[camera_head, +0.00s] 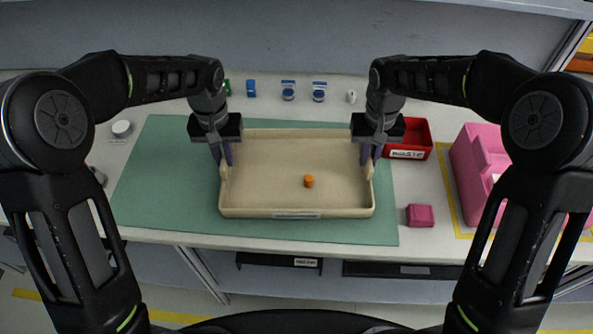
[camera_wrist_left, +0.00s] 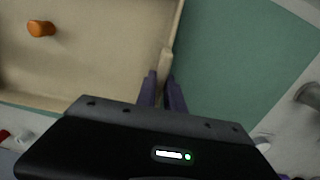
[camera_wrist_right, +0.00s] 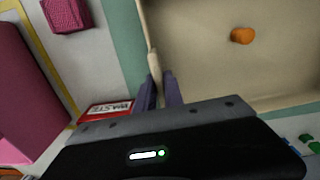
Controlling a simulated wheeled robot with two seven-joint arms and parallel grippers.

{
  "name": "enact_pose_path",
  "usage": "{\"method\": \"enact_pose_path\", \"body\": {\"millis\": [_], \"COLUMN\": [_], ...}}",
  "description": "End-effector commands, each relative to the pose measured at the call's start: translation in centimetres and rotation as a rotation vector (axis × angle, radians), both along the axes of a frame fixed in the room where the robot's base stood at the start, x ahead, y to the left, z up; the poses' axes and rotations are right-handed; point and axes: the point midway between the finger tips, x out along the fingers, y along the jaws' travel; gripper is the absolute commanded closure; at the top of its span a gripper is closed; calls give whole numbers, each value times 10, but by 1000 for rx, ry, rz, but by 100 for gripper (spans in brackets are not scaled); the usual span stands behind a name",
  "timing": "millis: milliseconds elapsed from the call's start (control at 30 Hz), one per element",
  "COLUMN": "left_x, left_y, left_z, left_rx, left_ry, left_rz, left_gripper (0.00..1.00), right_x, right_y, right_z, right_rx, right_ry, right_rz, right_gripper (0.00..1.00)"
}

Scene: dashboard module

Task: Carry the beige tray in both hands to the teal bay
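The beige tray (camera_head: 265,205) is a shallow open box over the teal bay (camera_head: 160,170), a flat green mat on the table. I cannot tell whether the tray rests on the mat or hangs just above it. A small orange cylinder (camera_head: 309,181) is inside the tray, right of its middle. My left gripper (camera_head: 222,158) is at the tray's left side, its purple fingers closed around a raised grip, seen in the left wrist view (camera_wrist_left: 162,85). My right gripper (camera_head: 371,156) holds the matching grip on the right side, seen in the right wrist view (camera_wrist_right: 158,86).
A red bin (camera_head: 416,138) with a label stands just right of the tray. A pink container (camera_head: 478,165) is further right, with a magenta block (camera_head: 420,215) in front. Several small items line the back, including a blue one (camera_head: 251,88). The mat's left part is bare.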

Motion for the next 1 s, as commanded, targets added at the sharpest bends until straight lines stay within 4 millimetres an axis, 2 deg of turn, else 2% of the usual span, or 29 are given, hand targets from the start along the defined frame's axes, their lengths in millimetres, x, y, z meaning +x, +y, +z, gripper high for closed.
{"method": "enact_pose_path", "body": {"millis": [133, 1000], "left_x": [0, 0], "left_y": [0, 0], "left_z": [0, 0], "left_rx": [0, 0], "left_ry": [0, 0], "left_rz": [0, 0], "left_gripper": [100, 100], "right_x": [0, 0], "right_y": [0, 0], "right_z": [0, 0], "right_rx": [0, 0], "right_ry": [0, 0], "right_rz": [0, 0], "right_gripper": [100, 100]}}
